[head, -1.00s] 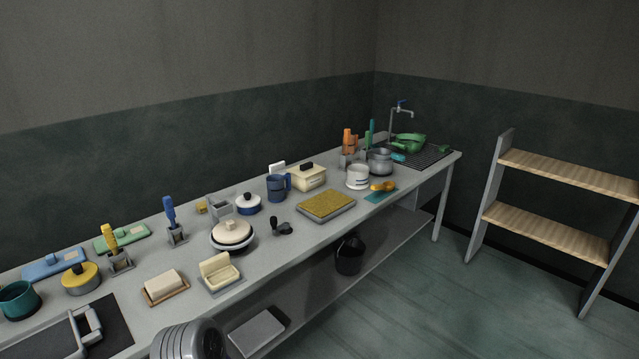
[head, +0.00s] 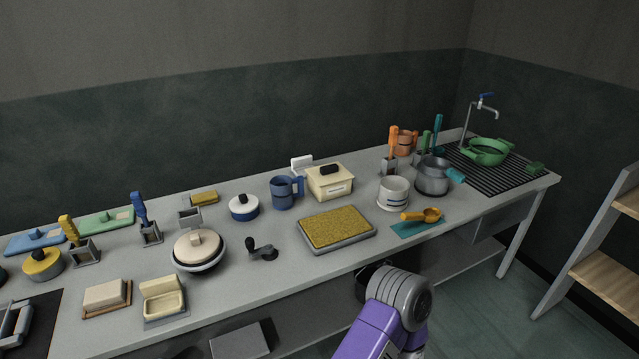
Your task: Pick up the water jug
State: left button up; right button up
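A blue jug-like vessel (head: 283,193) with a handle on its right side stands upright on the long grey counter (head: 290,277). It is the thing in view most like a water jug. It stands near the back edge, left of a cream lidded box (head: 328,182). Neither of my grippers shows in the head view. Only a purple and grey link of one of my arms rises from the bottom edge, in front of the counter. Nothing touches the blue vessel.
A yellow sponge tray (head: 337,228) lies in front of the jug. A blue-and-white lidded pot (head: 244,207) stands to its left. A white pot (head: 393,193), grey pot (head: 432,178) and green pan (head: 488,151) stand to the right. A wooden shelf (head: 610,278) stands far right.

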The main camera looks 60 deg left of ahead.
aim_at(288, 192)
jog(key=u, duration=0.75)
jog(key=i, duration=1.05)
jog(key=u, duration=1.15)
